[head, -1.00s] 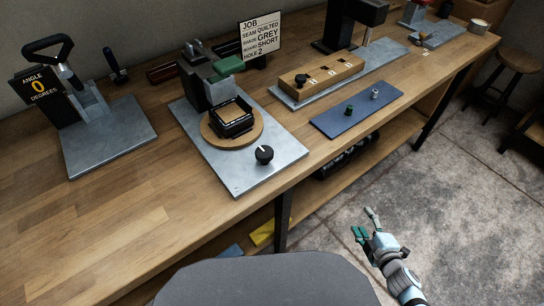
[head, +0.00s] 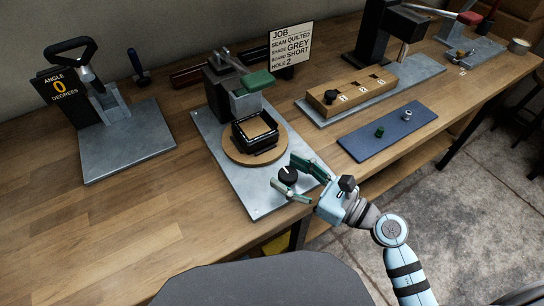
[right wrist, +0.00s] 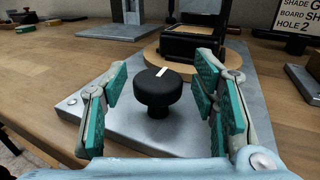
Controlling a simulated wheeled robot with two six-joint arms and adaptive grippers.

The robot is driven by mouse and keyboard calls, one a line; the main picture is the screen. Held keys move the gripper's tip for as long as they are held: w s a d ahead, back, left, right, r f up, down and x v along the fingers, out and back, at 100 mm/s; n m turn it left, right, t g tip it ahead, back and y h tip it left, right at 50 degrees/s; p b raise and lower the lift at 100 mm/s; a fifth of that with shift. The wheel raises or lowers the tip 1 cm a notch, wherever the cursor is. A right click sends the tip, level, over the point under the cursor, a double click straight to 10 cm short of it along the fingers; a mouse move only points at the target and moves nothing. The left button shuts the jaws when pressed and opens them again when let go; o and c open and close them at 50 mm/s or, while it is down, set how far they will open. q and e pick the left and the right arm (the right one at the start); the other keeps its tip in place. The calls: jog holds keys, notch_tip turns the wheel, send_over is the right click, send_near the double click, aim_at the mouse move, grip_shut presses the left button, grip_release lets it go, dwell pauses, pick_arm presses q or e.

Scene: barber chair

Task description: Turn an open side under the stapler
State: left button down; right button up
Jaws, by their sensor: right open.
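The stapler (head: 258,82) stands at the back of a grey metal plate, with a green pad or handle on its arm. In front of and below it, a round wooden turntable (head: 232,151) carries a black square box (head: 255,132) with a pale top. A black knob (head: 288,175) with a white mark sits near the plate's front right; it also shows in the right wrist view (right wrist: 158,92). My right gripper (head: 290,178) is open, its fingers on either side of the knob; in the wrist view a gap shows on both sides. My left gripper is not in view.
A job card (head: 291,45) reads quilted, grey, short, hole 2. A blue mat (head: 390,132) with small green and silver parts lies to the right, before a wooden block (head: 355,92) with holes. An angle press (head: 120,140) stands left. The bench front left is clear.

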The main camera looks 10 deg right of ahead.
jog(key=shift+w+a, duration=0.25)
jog(key=c, duration=1.1)
jog(key=n+g+y+b, duration=0.1)
jog(key=b, duration=0.1)
jog(key=n+g+y+b, duration=0.1)
jog(key=g+b, duration=0.1)
jog(key=n+g+y+b, duration=0.1)
jog(key=n+g+b, duration=0.1)
jog(key=b, duration=0.1)
jog(key=shift+f+y, duration=0.3)
jog(key=shift+c, duration=0.2)
jog(key=shift+r+g, duration=0.1)
jog(key=shift+g, duration=0.3)
jog(key=shift+r+n, duration=0.2)
jog(key=shift+n, duration=0.1)
jog(key=o, duration=1.1)
jog(key=shift+o, duration=0.2)
